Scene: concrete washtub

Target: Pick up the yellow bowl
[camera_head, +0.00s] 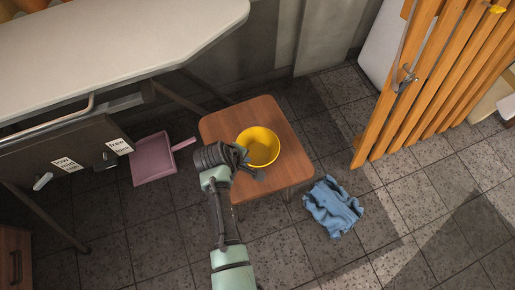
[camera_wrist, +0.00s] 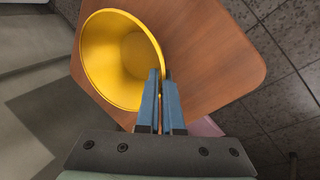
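The yellow bowl (camera_head: 262,147) is on the small brown wooden stool (camera_head: 226,122), open side up. In the wrist view the bowl (camera_wrist: 112,60) fills the upper left, with its rim running to the fingertips. My gripper (camera_head: 250,163) is at the bowl's near left edge. In the wrist view the two blue fingers of my gripper (camera_wrist: 161,74) are close together, with the bowl's rim at the narrow gap between their tips. They appear shut on the rim. The left finger hides a short part of the rim. I see no clear gap between bowl and stool.
A pink dustpan (camera_head: 153,160) and a crumpled blue cloth (camera_head: 332,206) lie on the tiled floor beside the stool. An ironing board (camera_head: 110,45) stands at upper left. An orange slatted wooden rack (camera_head: 420,90) stands at right. Floor in front right is clear.

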